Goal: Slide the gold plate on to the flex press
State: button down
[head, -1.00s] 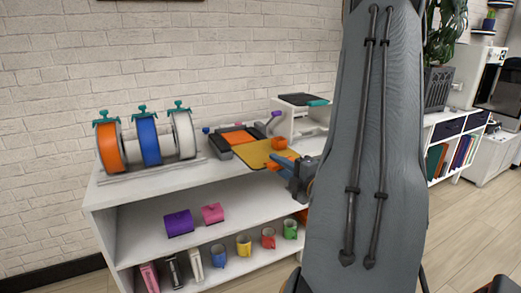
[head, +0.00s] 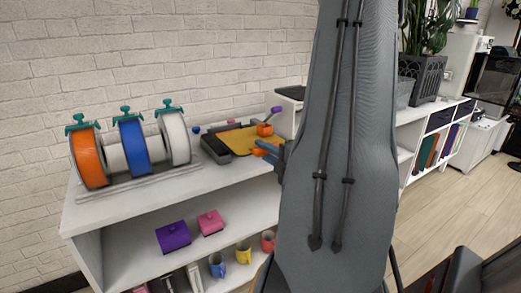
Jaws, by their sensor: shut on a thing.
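The gold plate (head: 236,142) lies flat over the flex press (head: 213,150), a low dark device on the white shelf top, and covers most of its bed. A block-like orange part (head: 264,129) shows at the plate's right edge. My gripper (head: 265,149), with blue and orange fingers, is shut on the gold plate at its right side. The exact contact is too small to see. How fully the plate is seated cannot be told. My grey arm hides the area to the right.
A spool rack with orange, blue and white spools (head: 130,148) stands left of the press. A purple-knobbed lever (head: 276,112) rises behind the plate. Purple (head: 173,236) and pink (head: 210,222) boxes and several mugs are on lower shelves. The shelf top's front left is clear.

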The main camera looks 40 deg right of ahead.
aim_at(244, 136)
jog(key=shift+w+d, duration=0.3)
jog(key=shift+w, duration=0.4)
jog(key=shift+w+d, duration=0.25)
jog(key=shift+w, duration=0.4)
jog(key=shift+w+d+b, duration=0.25)
jog(key=shift+w+d, duration=0.1)
jog(key=shift+w, duration=1.2)
jog(key=shift+w+d+b, duration=0.25)
jog(key=shift+w+d, duration=0.15)
jog(key=shift+w, duration=1.2)
jog(key=shift+w+d+b, duration=0.25)
jog(key=shift+w+d, duration=0.1)
jog(key=shift+w, duration=1.2)
jog(key=shift+w+f, duration=0.15)
jog(key=shift+f, duration=0.05)
jog(key=shift+f+b, duration=1.4)
jog(key=shift+f, duration=0.15)
jog(key=c, duration=1.6)
grip_release()
jog(key=shift+o, duration=0.4)
